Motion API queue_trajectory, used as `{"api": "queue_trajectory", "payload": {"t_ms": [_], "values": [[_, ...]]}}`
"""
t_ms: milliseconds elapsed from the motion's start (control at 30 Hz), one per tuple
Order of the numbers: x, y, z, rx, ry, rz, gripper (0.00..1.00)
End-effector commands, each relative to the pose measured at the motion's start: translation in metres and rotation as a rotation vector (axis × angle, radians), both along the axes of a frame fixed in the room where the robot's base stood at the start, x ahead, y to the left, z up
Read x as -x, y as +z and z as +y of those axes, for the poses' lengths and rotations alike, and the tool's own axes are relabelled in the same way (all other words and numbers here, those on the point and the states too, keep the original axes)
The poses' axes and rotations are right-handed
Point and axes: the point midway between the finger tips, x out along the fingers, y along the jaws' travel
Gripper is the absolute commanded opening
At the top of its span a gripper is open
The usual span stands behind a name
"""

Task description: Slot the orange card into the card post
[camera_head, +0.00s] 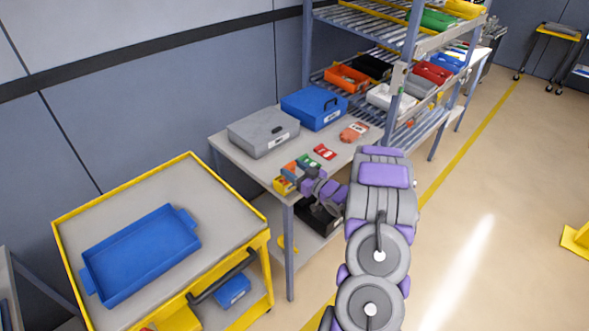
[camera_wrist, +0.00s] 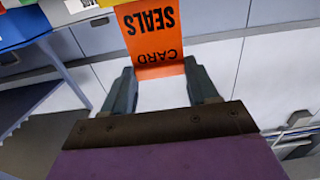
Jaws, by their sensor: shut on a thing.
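The orange card (camera_wrist: 150,32), printed "CARD SEALS" upside down, is between the two fingers of my gripper (camera_wrist: 160,80) in the wrist view. My gripper is shut on the card's near end, and the card extends beyond the top of the picture. In the head view my gripper (camera_head: 312,186) is over the near corner of the grey table (camera_head: 222,146), beside small yellow, orange and green pieces. I cannot clearly make out the card post or whether the card touches it. A white labelled piece (camera_wrist: 78,5) is left of the card in the wrist view.
A grey case (camera_head: 262,132) and a blue case (camera_head: 314,108) stand on the table. A red-and-white item (camera_head: 324,152) lies near my gripper. A yellow cart (camera_head: 150,171) with a blue tray (camera_head: 140,256) stands left. A shelving rack with bins stands behind. Open floor lies right.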

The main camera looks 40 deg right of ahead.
Motion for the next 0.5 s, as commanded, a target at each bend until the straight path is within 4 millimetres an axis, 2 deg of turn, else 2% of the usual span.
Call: {"api": "queue_trajectory", "payload": {"t_ms": [500], "values": [[0.0,-0.012,0.0,0.0,0.0,0.0,0.3]]}}
